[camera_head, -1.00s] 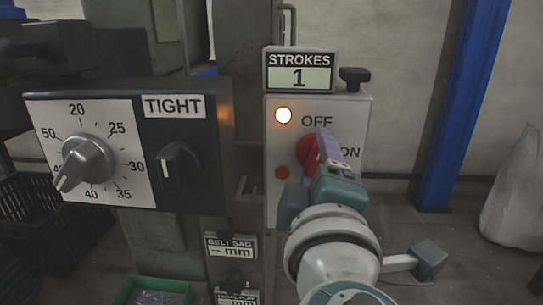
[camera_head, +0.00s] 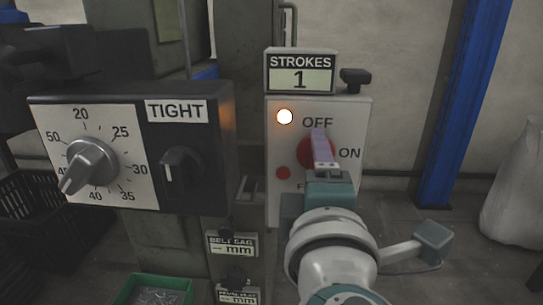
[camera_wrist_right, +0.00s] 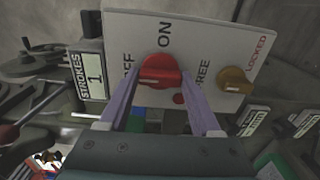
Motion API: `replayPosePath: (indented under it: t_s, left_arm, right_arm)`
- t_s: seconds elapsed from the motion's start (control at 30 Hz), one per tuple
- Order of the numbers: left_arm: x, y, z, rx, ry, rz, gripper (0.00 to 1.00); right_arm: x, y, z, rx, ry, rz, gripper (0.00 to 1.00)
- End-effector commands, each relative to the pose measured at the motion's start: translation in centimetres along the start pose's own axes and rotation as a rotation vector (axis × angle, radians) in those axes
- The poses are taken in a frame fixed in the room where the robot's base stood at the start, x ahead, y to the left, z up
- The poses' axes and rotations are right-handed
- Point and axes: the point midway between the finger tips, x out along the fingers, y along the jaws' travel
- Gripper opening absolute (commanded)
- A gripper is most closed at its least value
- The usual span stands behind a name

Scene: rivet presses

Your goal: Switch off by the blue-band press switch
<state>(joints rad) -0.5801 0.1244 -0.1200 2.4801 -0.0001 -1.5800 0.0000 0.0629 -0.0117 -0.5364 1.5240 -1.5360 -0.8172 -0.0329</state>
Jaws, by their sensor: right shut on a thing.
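The red rotary switch (camera_head: 311,148) is on the pale panel (camera_head: 279,185), with OFF printed above it and ON to its right. My right gripper (camera_head: 324,160) is at the switch. In the right wrist view its two purple fingers stand either side of the red knob (camera_wrist_right: 160,70), shut on its grip. The grip now lies along the line towards OFF. A round lamp (camera_head: 285,117) on the panel is lit. The display (camera_head: 300,78) above reads STROKES 1. My left gripper is not in view.
A yellow-brown knob (camera_wrist_right: 235,82) between FREE and LOCKED is on the same panel. A box with a numbered dial (camera_head: 90,166) and a TIGHT knob (camera_head: 181,172) stands to the left. A green bin (camera_head: 152,290) is below. A blue post (camera_head: 461,110) stands at right.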

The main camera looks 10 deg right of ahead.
Motion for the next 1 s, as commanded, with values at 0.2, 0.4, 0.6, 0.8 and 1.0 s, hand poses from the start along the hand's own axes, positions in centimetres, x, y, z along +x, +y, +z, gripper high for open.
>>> replayPosePath:
  t_s: [0.2,0.4,0.6,0.8,1.0]
  left_arm:
    - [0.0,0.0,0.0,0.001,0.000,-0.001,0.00]
    - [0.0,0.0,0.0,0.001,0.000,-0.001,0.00]
    - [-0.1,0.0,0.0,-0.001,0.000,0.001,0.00]
    - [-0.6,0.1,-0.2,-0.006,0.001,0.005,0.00]
    - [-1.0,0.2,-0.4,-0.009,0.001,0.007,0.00]
  right_arm:
    - [0.0,0.0,0.0,-0.004,0.000,0.001,0.81]
    - [0.0,0.0,0.0,-0.002,0.000,0.000,0.95]
    - [-0.2,0.0,0.0,-0.001,0.001,0.000,0.95]
    - [-3.0,0.0,0.0,-0.001,0.002,-0.004,0.95]
    - [-7.1,0.0,0.0,-0.002,0.002,-0.004,0.95]
